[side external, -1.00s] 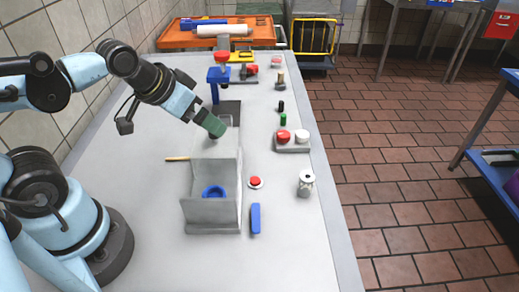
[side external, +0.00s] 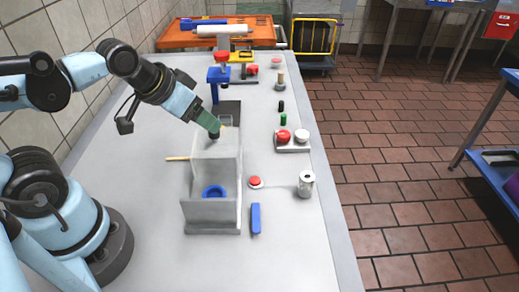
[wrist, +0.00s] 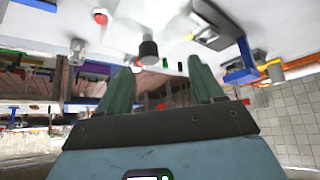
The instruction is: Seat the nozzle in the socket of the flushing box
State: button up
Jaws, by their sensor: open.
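The flushing box (side external: 211,215) is a pale, partly see-through open box in the middle of the bench. A blue ring (side external: 213,191), which looks like the socket, lies inside its near part. My gripper (wrist: 152,75) has green fingers spread apart; in the side view (side external: 212,124) it is above the box's far end. A dark cylinder (side external: 214,134), probably the nozzle, shows just below the fingertips. In the wrist view it is a black and grey cylinder (wrist: 148,48), beyond the gap between the fingertips. I cannot tell whether anything supports it.
Right of the box are a red button (side external: 256,182), a metal can (side external: 305,184) and a blue block (side external: 255,219). A plate with red and white knobs (side external: 292,147) is farther back. A yellow stick (side external: 177,158) lies left. A blue stand (side external: 218,78) rises behind.

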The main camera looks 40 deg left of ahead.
jog(key=shift+w+d+r, duration=0.25)
jog(key=shift+w+d, duration=0.05)
jog(key=w+d+r+n+g, duration=0.35)
jog(key=w+d+n, duration=0.2)
jog(key=d, duration=0.25)
jog(key=n+g, duration=0.4)
send_over(307, 178)
notch_tip(307, 178, down, 5)
jog(key=shift+m, duration=0.25)
jog(key=f, duration=0.6)
jog(key=shift+s, duration=0.4)
jog(key=shift+w+d+f, duration=0.1)
jog(key=shift+d+f, duration=0.05)
jog(key=shift+f, duration=2.45)
jog(key=shift+c, duration=0.5)
jog(key=c, duration=1)
